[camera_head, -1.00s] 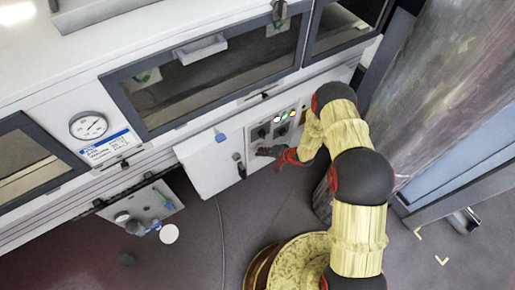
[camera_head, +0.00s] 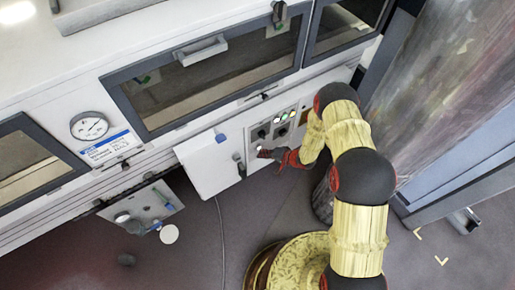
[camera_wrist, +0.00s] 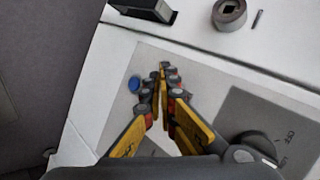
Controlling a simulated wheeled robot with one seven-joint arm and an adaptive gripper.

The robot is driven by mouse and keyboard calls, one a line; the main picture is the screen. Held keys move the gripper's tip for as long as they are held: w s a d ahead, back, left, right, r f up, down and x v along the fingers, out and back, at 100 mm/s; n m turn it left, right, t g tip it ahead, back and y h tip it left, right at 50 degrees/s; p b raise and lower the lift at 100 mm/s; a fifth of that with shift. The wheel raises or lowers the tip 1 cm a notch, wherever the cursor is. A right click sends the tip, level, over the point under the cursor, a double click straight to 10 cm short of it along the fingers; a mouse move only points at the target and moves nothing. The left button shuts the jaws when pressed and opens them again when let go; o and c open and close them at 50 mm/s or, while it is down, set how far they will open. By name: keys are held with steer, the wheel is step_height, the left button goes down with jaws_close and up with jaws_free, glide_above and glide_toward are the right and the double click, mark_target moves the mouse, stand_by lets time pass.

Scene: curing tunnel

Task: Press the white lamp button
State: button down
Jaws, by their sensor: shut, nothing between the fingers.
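The control panel (camera_head: 267,137) is on the white machine front, right of the open white door. No white button is clear in the wrist view; the fingers hide part of the plate. Contact cannot be told.
Small lit lamps (camera_head: 284,116) sit along the panel's upper part. Dark rotary knobs lie below them, and one knob (camera_wrist: 257,143) is right of my fingers in the wrist view. The open white door (camera_head: 208,168) stands left of my gripper.

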steer(key=shift+s+d, duration=0.1)
steer(key=shift+s, duration=0.05)
steer(key=s+d, duration=0.1)
steer(key=s, duration=0.1)
steer(key=s+d+p, duration=0.1)
steer(key=s, duration=0.1)
steer(key=shift+d, duration=0.35)
stand_by(0.7)
